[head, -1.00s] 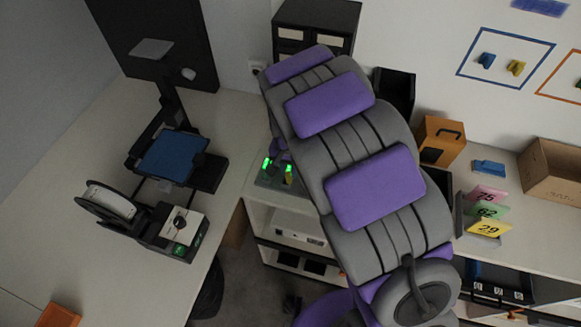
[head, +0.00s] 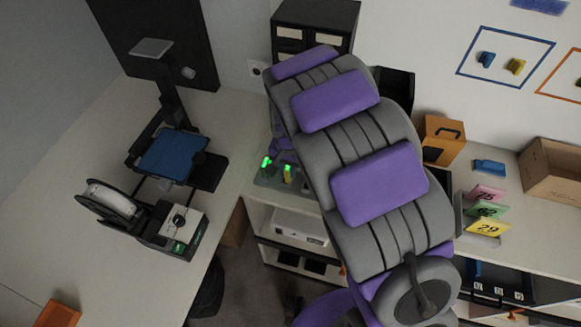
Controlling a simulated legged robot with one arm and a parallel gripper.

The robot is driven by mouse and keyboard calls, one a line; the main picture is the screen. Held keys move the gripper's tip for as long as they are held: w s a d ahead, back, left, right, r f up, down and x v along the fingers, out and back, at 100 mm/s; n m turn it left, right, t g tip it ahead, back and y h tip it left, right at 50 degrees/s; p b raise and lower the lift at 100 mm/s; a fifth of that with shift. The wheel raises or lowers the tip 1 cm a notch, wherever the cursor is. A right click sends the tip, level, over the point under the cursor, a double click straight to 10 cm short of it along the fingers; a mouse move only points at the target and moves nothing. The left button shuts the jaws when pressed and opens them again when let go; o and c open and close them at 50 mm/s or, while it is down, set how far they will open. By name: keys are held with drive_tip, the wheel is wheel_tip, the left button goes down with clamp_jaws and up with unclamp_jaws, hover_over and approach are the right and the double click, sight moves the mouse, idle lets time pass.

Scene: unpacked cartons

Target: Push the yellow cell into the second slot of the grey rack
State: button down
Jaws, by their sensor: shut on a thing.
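The grey rack (head: 267,181) sits at the near edge of the white bench, left of my arm. A green light shows at its left side. The yellow cell (head: 287,174) stands at the rack, right of that light, with a greenish glow around its top. It looks upright, but how deep it sits and in which slot I cannot tell. My gripper (head: 284,153) is at the rack just behind the cell, mostly hidden by my arm, and is shut on the cell. The fingertips and the rack's right side are hidden.
A 3D printer with a blue bed (head: 172,155) and a spool (head: 112,205) stand on the left bench. A dark drawer cabinet (head: 312,30) is behind the rack. Number cards (head: 488,228), an orange box (head: 441,138) and a cardboard box (head: 553,172) are on the right.

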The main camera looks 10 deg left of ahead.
drive_tip(key=shift+s+a+f, duration=0.1)
drive_tip(key=shift+s+f, duration=0.1)
drive_tip(key=shift+f, duration=0.05)
drive_tip(key=shift+w+a+f, duration=0.2)
drive_tip(key=shift+a, duration=0.05)
drive_tip(key=shift+d+f, duration=0.1)
drive_tip(key=shift+f, duration=0.2)
drive_tip(key=c, duration=0.9)
unclamp_jaws()
drive_tip(key=r+p, duration=0.1)
drive_tip(key=r, duration=0.4)
drive_tip(key=r+p, duration=0.1)
drive_tip(key=r, duration=0.5)
drive_tip(key=r+p, duration=0.1)
drive_tip(key=r, duration=0.5)
drive_tip(key=shift+d+r, duration=0.1)
drive_tip(key=shift+d, duration=0.15)
